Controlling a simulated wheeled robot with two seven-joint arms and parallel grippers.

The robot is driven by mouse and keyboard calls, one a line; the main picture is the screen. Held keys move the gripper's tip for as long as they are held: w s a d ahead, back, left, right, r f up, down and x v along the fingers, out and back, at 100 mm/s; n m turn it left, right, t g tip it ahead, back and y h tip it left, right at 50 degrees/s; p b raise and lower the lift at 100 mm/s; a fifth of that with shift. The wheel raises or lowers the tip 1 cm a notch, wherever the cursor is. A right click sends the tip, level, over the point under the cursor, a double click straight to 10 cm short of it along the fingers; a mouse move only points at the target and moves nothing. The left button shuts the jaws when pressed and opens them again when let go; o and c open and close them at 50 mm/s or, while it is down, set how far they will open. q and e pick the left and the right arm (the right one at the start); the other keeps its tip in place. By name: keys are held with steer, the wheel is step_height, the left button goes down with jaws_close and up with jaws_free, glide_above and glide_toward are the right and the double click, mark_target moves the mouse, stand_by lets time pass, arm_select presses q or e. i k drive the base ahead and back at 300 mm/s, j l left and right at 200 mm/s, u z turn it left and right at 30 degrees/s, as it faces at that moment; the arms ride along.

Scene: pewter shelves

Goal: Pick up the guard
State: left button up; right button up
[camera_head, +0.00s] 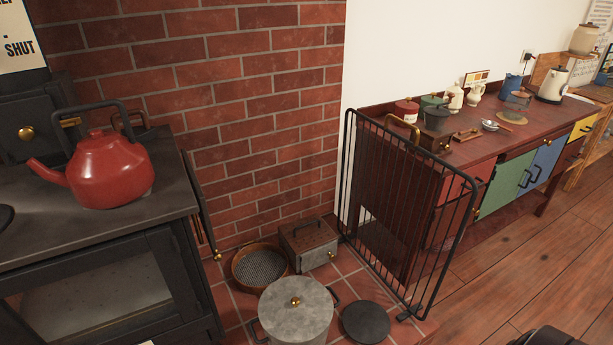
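The guard (408,215) is a black metal panel of thin upright bars in a heavier frame. It stands upright on the floor at the edge of the red tiles, between the brick wall and the wooden boards. A brass handle (404,124) curves up at its top rail. A small dark foot shows at its lower front corner. The coloured cabinet shows through the bars. Neither gripper can be made out, and nothing touches the guard in this view.
A black stove (100,285) with a red kettle (108,170) stands at left. A lidded grey pot (297,312), a black round lid (365,322), a sieve (259,267) and a metal box (309,244) lie left of the guard. A cabinet (500,185) stands behind; floorboards (520,265) at right are clear.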

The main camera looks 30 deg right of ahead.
mark_target(412, 309)
steer(key=z, duration=1.45)
